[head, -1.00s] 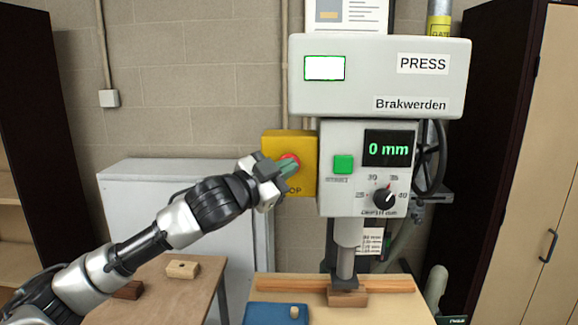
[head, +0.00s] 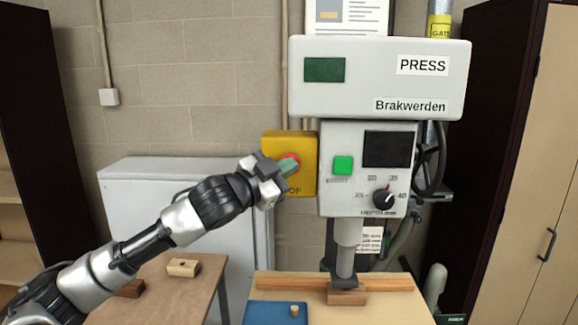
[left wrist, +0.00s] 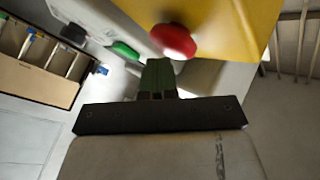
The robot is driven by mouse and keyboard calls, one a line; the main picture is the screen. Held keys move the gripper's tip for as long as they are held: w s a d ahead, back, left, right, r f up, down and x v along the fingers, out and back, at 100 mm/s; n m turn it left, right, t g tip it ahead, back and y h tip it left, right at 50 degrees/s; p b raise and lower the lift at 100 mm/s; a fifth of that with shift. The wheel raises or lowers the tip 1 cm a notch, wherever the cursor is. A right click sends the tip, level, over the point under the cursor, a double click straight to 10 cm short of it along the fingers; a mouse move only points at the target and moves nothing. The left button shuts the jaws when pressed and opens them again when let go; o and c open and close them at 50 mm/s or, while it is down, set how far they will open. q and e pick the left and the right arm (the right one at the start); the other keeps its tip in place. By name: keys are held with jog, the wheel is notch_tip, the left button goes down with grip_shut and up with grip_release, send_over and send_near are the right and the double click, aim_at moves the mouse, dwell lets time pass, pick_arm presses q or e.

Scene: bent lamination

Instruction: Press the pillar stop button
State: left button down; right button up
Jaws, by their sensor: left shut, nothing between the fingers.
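The red stop button (head: 289,159) sits on a yellow box (head: 302,176) at the left side of the press head. My left gripper (head: 289,167) is shut and empty, its fingertips at the button and partly covering it in the head view. In the left wrist view the red button (left wrist: 173,40) is just beyond the shut fingertips (left wrist: 158,64); I cannot tell whether they touch. The press (head: 380,76) has a dark depth display (head: 387,149) and a dark green upper screen (head: 324,70). My right gripper is not in view.
A green start button (head: 343,165) and a depth knob (head: 384,199) are right of the yellow box. A grey cabinet (head: 150,185) stands behind my left arm.

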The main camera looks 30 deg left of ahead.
pick_arm(q)
jog(key=shift+s, duration=0.1)
dwell(0.3)
jog(key=shift+s+d+b, duration=0.5)
jog(key=shift+s+b, duration=0.1)
jog(key=shift+s, duration=0.1)
jog(key=s+d, duration=0.1)
jog(key=s+b, duration=0.1)
jog(key=s+d+b, duration=0.1)
jog(key=s, duration=0.1)
jog(key=shift+s+d, duration=0.1)
jog(key=shift+d, duration=0.2)
jog(key=shift+f, duration=0.15)
dwell(0.5)
